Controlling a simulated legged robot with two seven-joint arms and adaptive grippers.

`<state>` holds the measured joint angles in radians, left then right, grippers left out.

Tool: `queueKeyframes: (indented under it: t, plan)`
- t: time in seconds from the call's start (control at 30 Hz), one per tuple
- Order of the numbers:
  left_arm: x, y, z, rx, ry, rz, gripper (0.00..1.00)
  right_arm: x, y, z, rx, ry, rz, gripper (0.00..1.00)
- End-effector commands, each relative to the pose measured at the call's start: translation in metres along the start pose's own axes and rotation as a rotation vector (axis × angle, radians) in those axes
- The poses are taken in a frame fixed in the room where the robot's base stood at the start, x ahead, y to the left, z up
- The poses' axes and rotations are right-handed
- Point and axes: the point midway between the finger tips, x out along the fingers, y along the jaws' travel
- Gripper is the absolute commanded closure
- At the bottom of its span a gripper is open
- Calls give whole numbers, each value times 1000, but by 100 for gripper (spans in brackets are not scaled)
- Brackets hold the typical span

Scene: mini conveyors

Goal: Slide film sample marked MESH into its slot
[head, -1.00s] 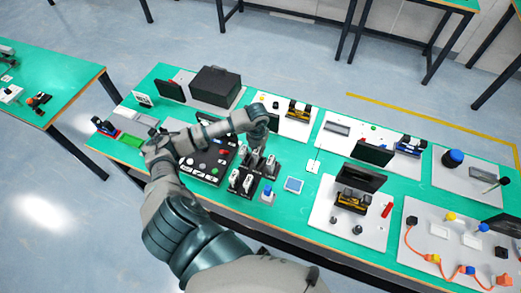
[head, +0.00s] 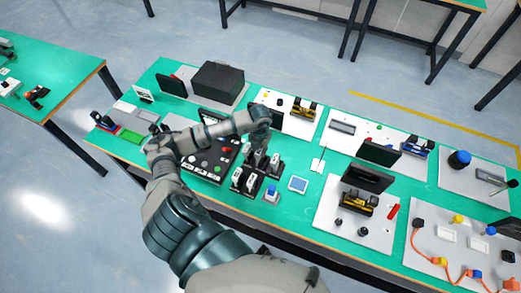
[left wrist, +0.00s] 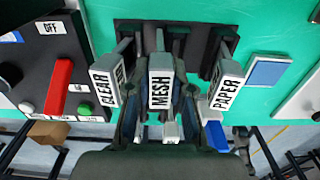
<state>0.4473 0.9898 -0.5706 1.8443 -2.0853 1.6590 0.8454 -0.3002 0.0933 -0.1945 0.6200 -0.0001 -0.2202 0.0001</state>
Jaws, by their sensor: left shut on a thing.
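My left gripper (head: 258,158) is over the group of dark holders on the green table. In the left wrist view the gripper (left wrist: 160,110) is shut on the grey sample marked MESH (left wrist: 160,85), one finger on each side. The sample marked CLEAR (left wrist: 103,86) stands to its left and the sample marked PAPER (left wrist: 226,90) to its right, both apart from the fingers. Dark holders (left wrist: 222,45) show behind the samples. The fingers and sample hide where the MESH sample's lower end sits. My right gripper is not in view.
A black control panel (head: 208,158) with buttons is left of the holders; its red lever (left wrist: 60,88) shows in the wrist view. Bare green table lies around the pad.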

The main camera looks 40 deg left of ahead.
Motion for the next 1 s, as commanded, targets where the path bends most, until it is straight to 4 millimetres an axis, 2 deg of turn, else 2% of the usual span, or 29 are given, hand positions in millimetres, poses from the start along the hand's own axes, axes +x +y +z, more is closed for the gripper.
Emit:
queueKeyframes:
  t: [0.13, 0.17, 0.23, 0.27, 0.6, 0.67, 0.77, 1.0]
  plan:
    - [-1, 0, 0, -1, -2, 3, 100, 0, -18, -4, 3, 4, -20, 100]
    - [-2, 0, 0, -1, -2, 4, 71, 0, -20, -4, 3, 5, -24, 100]
    - [-2, -2, -1, -2, -3, 6, 54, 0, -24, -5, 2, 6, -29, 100]
    - [-2, -2, -1, -2, -3, 7, 50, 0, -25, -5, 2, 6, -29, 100]
    - [-3, 0, 0, -2, -3, 6, 50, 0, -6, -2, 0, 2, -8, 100]
    - [-6, 1, 0, -2, -3, 5, 50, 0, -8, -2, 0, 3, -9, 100]
    - [-18, 1, 1, -3, -6, 6, 50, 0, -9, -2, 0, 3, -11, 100]
    - [-71, -2, 1, -1, -7, 7, 50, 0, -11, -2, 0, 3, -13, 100]
